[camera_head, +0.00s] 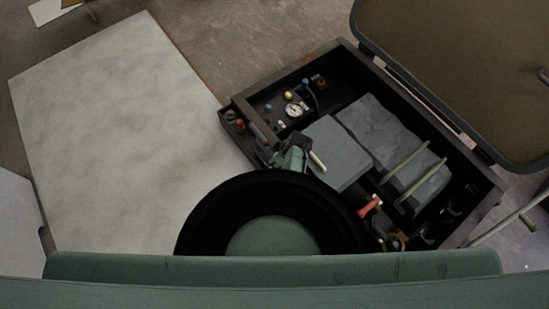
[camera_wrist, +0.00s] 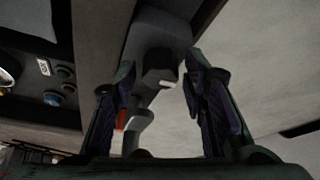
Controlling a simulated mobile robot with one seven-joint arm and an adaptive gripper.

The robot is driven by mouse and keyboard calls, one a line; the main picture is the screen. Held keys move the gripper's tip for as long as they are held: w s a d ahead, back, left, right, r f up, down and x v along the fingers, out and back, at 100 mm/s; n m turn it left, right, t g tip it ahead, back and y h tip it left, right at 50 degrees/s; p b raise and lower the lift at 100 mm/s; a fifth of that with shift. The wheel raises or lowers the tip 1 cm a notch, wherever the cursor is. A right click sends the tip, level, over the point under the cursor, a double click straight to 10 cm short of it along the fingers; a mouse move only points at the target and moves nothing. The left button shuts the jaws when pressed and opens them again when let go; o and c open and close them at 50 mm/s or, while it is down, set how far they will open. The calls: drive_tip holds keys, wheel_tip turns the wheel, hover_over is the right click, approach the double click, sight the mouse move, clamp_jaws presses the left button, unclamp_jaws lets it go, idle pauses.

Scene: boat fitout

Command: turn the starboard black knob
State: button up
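In the wrist view my gripper (camera_wrist: 160,66) is open, one finger on each side. A dark, blocky knob (camera_wrist: 158,74) with a small white mark shows between the fingertips, on a grey mount at the outside of the box wall. I see no clear contact with it; the depth gap is hard to judge. An orange-red part (camera_wrist: 122,119) shows beside the left finger, partly hidden. In the head view my gripper (camera_head: 272,150) is at the left wall of the open box; its fingertips are hard to make out. A small dark fitting (camera_head: 229,115) and an orange one (camera_head: 240,126) sit on that wall's outside.
The dark open box (camera_head: 345,47) holds grey blocks (camera_head: 385,140), a round gauge (camera_head: 294,110), a red handle (camera_head: 370,206) and several black fittings (camera_head: 447,210). Its lid (camera_head: 465,60) stands open at upper right. A pale flat panel (camera_head: 110,130) lies left.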

clamp_jaws()
idle(0.5)
drive_tip(key=m+p, duration=0.1)
drive_tip(key=m, duration=0.1)
drive_tip(key=m+t+h+p, duration=0.1)
drive_tip(key=m, duration=0.1)
drive_tip(key=shift+s+a+r+m, duration=0.1)
drive_tip(key=shift+s+m, duration=0.05)
drive_tip(key=shift+m, duration=0.25)
drive_tip(key=m+h+p, duration=0.1)
drive_tip(key=m, duration=0.2)
drive_tip(key=m+t+h+p, duration=0.1)
drive_tip(key=m, duration=0.2)
drive_tip(key=shift+a+h, duration=0.15)
drive_tip(key=shift+h, duration=0.15)
drive_tip(key=m+h, duration=0.1)
drive_tip(key=m, duration=0.3)
drive_tip(key=m+h+b, duration=0.1)
drive_tip(key=m, duration=0.1)
drive_tip(key=shift+a+f+m, duration=0.15)
drive_tip(key=shift+f+m, duration=0.1)
drive_tip(key=shift+m, duration=0.15)
drive_tip(key=m+g+h+b, duration=0.1)
drive_tip(key=m, duration=0.1)
drive_tip(key=m+g+b, duration=0.1)
drive_tip(key=m+b, duration=0.1)
drive_tip(key=m, duration=0.1)
drive_tip(key=shift+a+r+h, duration=0.1)
drive_tip(key=shift+h, duration=0.3)
drive_tip(key=shift+m, duration=0.3)
